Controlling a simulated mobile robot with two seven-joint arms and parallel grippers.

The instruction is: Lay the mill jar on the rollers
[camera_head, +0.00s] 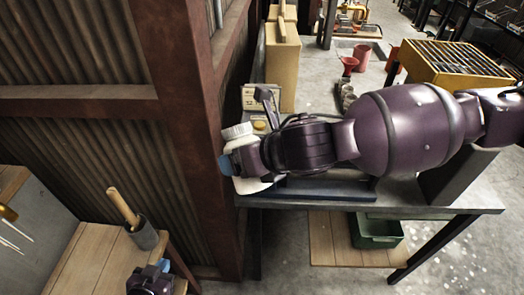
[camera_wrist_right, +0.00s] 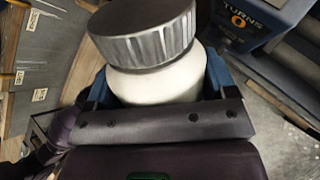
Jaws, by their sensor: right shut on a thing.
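The mill jar is white with a ribbed grey lid. In the right wrist view the jar (camera_wrist_right: 160,86) sits between the blue fingers of my right gripper (camera_wrist_right: 155,90), lid away from the palm. In the head view the jar (camera_head: 250,186) shows at the bench's left end, partly hidden by my right gripper (camera_head: 238,163). A blue housing (camera_wrist_right: 240,22) marked "TURNS 0" stands beside it in the wrist view, with dark roller-like bars (camera_wrist_right: 275,75) next to it. My arm hides most of the rollers in the head view. My left gripper (camera_head: 152,277) is low at the bottom left; its jaw opening is unclear.
A rusty steel post (camera_head: 205,130) and corrugated wall stand close to the jar's left. A wooden table (camera_head: 100,255) at lower left holds a dark cup (camera_head: 143,234) with a wooden handle. A green bin (camera_head: 375,236) sits on the shelf under the bench.

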